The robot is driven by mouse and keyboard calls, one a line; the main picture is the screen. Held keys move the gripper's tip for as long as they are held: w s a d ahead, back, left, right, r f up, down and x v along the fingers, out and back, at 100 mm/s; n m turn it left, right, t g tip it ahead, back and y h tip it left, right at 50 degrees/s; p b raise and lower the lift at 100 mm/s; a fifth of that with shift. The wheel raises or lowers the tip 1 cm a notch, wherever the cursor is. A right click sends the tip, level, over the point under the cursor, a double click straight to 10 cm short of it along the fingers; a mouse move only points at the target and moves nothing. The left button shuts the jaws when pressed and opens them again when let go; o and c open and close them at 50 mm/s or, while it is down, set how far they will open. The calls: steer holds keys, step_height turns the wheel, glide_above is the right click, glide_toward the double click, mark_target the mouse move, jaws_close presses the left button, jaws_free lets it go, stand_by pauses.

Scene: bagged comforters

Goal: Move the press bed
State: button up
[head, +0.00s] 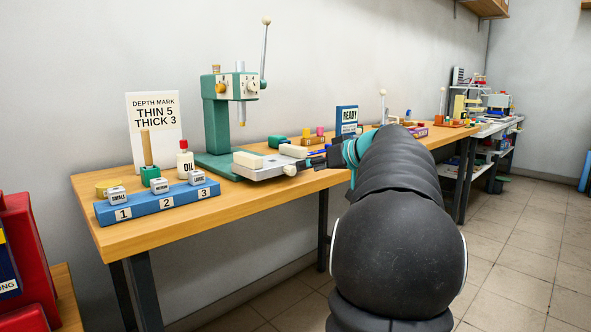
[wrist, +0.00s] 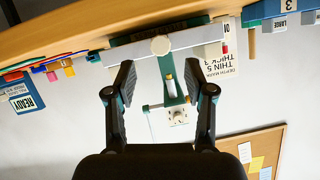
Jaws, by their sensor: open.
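The press bed (head: 262,172) is a grey plate with pale blocks on it, at the foot of a green press (head: 216,120) on the wooden bench. A round cream knob (head: 290,169) sticks out from its front edge. In the wrist view, which is upside down, the bed's pale front edge (wrist: 205,39) and the knob (wrist: 160,45) show just beyond my fingertips. My gripper (wrist: 161,68) is open and empty, its fingers spread to either side of the knob's line.
A blue rack (head: 158,202) with numbered places and small labelled weights stands at the bench's near end. An oil bottle (head: 185,160), a depth-mark sign (head: 154,118) and a READY sign (head: 346,119) stand behind. Coloured stamps (head: 313,136) lie right of the bed. The floor in front is clear.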

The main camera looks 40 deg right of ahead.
mark_target(294, 170)
steer(key=shift+p+x, duration=0.3)
steer(key=shift+x, duration=2.75)
jaws_close()
